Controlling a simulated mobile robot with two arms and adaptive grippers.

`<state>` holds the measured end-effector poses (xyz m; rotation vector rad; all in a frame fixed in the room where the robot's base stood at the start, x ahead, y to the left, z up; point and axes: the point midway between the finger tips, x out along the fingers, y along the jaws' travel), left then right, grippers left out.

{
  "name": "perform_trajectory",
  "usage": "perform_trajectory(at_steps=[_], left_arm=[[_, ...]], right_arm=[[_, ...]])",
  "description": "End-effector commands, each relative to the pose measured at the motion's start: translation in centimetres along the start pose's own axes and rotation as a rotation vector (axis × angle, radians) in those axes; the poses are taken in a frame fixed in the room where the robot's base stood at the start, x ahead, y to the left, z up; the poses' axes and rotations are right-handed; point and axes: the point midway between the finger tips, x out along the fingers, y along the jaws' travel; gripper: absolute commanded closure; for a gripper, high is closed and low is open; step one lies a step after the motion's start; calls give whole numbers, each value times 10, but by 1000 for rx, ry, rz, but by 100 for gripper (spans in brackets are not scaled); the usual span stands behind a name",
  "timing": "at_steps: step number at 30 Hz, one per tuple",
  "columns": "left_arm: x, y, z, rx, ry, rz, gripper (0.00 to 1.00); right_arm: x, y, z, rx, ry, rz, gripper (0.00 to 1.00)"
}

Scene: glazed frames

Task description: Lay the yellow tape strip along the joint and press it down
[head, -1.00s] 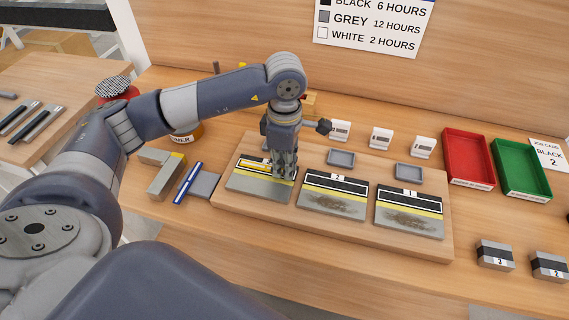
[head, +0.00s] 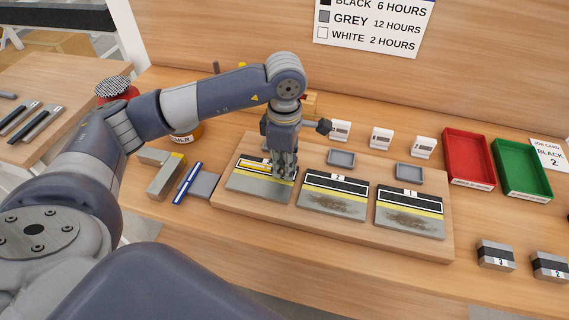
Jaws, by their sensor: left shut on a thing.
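The left plate (head: 250,185) lies on the wooden board, with a black band and a yellow strip (head: 250,162) across its upper part. My left gripper (head: 284,172) points down at the right end of that strip. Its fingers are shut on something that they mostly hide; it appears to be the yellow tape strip. Two more plates, marked 2 (head: 333,205) and 1 (head: 410,222), lie to the right. Each has a black band with a yellow strip along it and a dark smudge below. My right gripper is not in view.
A red tray (head: 468,185) and a green tray (head: 520,195) stand at the right. Small grey dishes (head: 341,158) and white timers (head: 381,139) sit behind the plates. A blue-edged tool (head: 188,183) and grey blocks (head: 167,178) lie left of the board. Numbered blocks (head: 496,254) lie front right.

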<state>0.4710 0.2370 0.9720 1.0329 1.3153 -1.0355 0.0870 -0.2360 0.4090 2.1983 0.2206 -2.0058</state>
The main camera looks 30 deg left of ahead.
Motion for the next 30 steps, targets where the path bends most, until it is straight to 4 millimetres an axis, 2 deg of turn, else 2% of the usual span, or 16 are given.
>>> perform_trajectory(at_steps=[11, 12, 14, 25, 30], left_arm=[[0, 0, 0, 0, 0, -1, 93], [0, 0, 0, 0, 0, -1, 77], [0, 0, 0, 0, 0, -1, 63], [-2, 0, 0, 0, 0, 0, 62], [-22, 1, 0, 1, -2, 4, 62]], right_arm=[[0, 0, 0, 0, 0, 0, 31], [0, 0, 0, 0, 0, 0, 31], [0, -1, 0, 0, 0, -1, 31], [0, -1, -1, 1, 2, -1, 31], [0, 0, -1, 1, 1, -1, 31]])
